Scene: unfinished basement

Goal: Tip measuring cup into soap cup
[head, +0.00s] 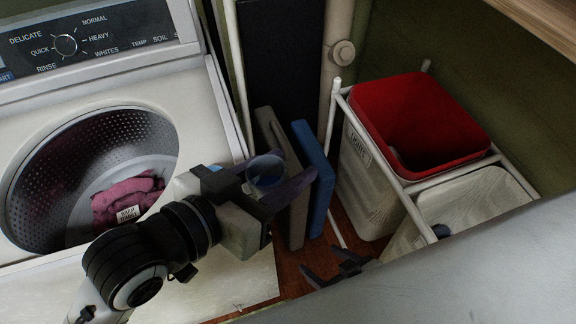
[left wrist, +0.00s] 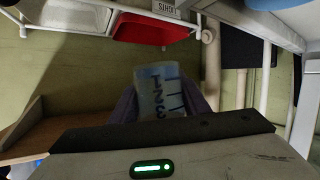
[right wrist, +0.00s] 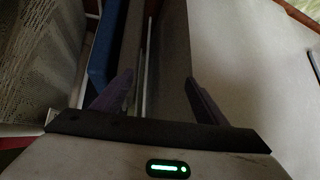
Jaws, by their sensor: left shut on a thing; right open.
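The measuring cup (head: 265,172) is a small clear cup with a bluish inside. In the left wrist view the cup (left wrist: 160,90) shows dark blue markings on its wall. My left gripper (head: 287,186) is shut on it and holds it in front of the washer's right edge. In the left wrist view the left gripper (left wrist: 161,103) has one finger on each side of the cup. My right gripper (head: 337,268) is open and empty, low near the floor; it also shows in the right wrist view (right wrist: 160,85). I cannot make out a soap cup in any view.
A white washer (head: 225,115) has an open drum with pink cloth (head: 127,199) inside. Upright grey (head: 297,215) and blue (head: 318,165) panels stand to its right. A white rack (head: 385,155) holds a red-lined bin (head: 420,110) and a pale bin (head: 470,200).

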